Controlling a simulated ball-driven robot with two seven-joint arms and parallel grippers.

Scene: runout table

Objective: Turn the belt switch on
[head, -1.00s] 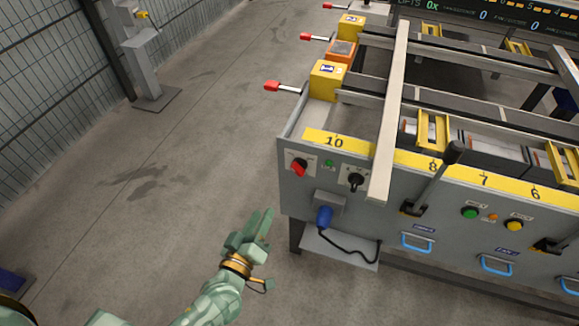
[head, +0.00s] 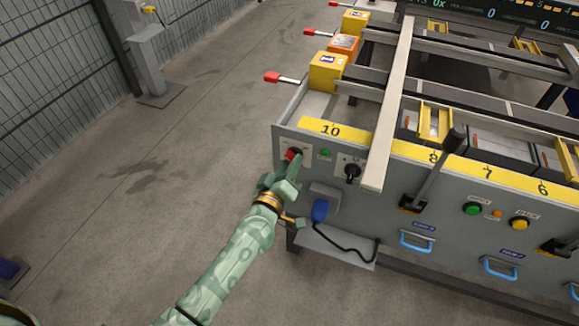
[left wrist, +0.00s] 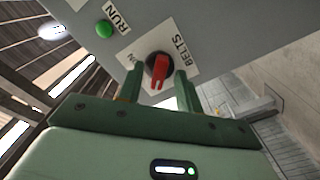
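The belt switch is a red rotary knob (head: 292,154) on a black base, on a white plate at the left end of the grey front panel. In the left wrist view the knob (left wrist: 160,70) is beside the word BELTS. My left gripper (head: 291,166) is at the panel and partly covers the knob's plate. In the left wrist view its two green fingers (left wrist: 160,80) are apart, one on each side of the knob, with small gaps showing. Whether a finger touches it I cannot tell. My right gripper is not in view.
A green RUN lamp (head: 325,153) and a black selector knob (head: 352,171) sit right of the switch. A blue plug (head: 320,210) with a black cable is below. A black-handled lever (head: 440,165) stands farther right.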

